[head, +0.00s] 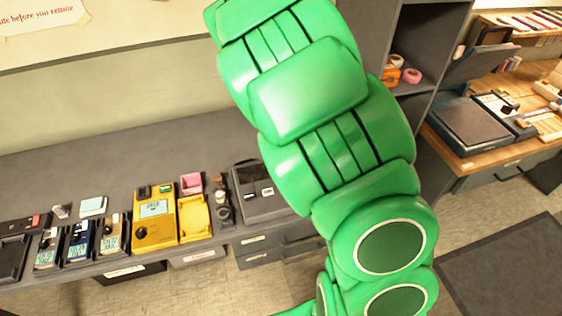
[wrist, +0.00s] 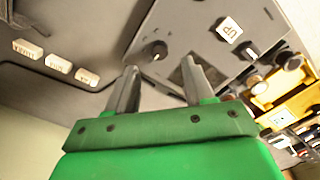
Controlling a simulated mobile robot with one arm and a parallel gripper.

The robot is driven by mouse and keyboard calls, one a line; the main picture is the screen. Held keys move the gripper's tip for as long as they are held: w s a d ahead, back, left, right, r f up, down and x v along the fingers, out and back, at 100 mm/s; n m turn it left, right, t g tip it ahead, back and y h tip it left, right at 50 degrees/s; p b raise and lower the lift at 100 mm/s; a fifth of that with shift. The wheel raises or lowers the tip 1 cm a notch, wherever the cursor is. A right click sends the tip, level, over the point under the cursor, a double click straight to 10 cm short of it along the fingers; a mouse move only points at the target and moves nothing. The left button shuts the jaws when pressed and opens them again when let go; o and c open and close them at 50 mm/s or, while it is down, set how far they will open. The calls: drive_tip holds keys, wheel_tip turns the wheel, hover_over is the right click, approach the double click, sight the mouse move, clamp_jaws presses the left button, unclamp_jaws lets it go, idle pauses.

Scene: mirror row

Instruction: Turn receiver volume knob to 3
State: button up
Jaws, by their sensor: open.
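In the wrist view my gripper (wrist: 158,70) is open and empty, with its two grey fingers apart. A small round dark knob (wrist: 155,52) with a pale mark shows beyond and between the fingertips, on a grey panel (wrist: 195,32). I see no contact with it. A second dark knob (wrist: 249,51) sits further right, near a white "UP" label (wrist: 229,29). I cannot read a scale or tell for sure which knob is the receiver volume. In the head view a dark grey box (head: 262,207) stands beside my arm, which hides its right side. My gripper is hidden there.
A yellow device (head: 155,225) with a display and a dark knob stands left of the grey box, with several smaller meters (head: 78,242) further left. The wrist view shows yellow (wrist: 285,82) at right and white labels (wrist: 58,65) at left.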

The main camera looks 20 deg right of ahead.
drive_tip(key=shift+f, duration=2.85)
clamp_jaws()
